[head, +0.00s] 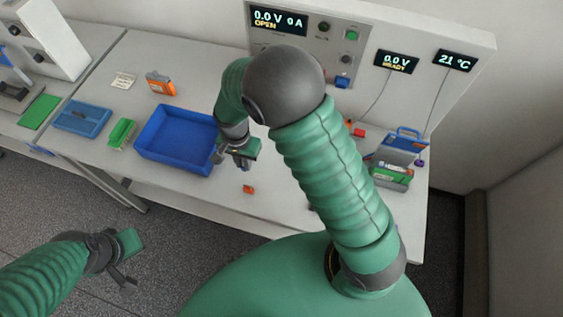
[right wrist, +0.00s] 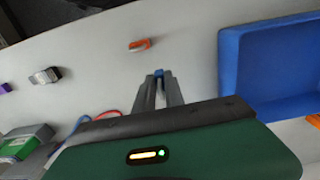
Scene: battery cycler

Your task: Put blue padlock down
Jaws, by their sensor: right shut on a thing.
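My right gripper (head: 240,156) is over the bench, just right of the blue tray (head: 141,135). In the right wrist view its fingers (right wrist: 159,85) are shut on a small blue thing, the blue padlock (right wrist: 159,73), of which only a little shows at the fingertips. Whether the padlock touches the bench is hard to tell. In the head view the padlock cannot be made out. My left gripper (head: 128,262) is open and empty, away from the bench over the floor.
A small orange thing (head: 249,188) lies on the bench near the right gripper; it also shows in the right wrist view (right wrist: 139,45). A green battery (head: 390,178) sits by a blue-handled fixture at right. An orange item (head: 160,84) and a green item (head: 121,133) lie left.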

